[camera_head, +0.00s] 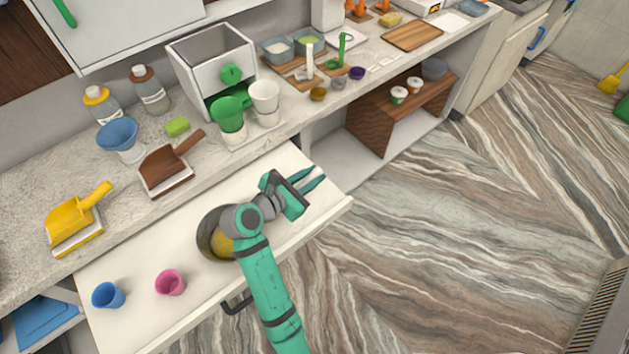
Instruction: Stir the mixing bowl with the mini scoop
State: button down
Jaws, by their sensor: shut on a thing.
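The mixing bowl (205,238), a grey round bowl with yellow contents, sits on the pulled-out white drawer. My arm hides its right part. My gripper (318,179) is over the drawer's right end, to the right of the bowl and apart from it, its teal fingers pointing right. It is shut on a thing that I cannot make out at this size. I cannot tell which object is the mini scoop. A yellow scoop (72,222) and a brown scoop (165,168) lie on the counter at left.
A blue cup (108,295) and a pink cup (170,283) stand on the drawer (140,318) at its left. Green (229,118) and white (264,100) cups stand by a white box-shaped dispenser (205,65) behind. The drawer is clear around my gripper.

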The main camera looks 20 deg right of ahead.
jog(key=shift+w+d+f, duration=0.3)
jog(key=shift+f, duration=1.6)
jog(key=shift+d+f, duration=0.1)
jog(key=c, duration=1.6)
grip_release()
jog(key=shift+w, duration=0.1)
jog(key=v, duration=1.1)
jog(key=shift+f, duration=0.25)
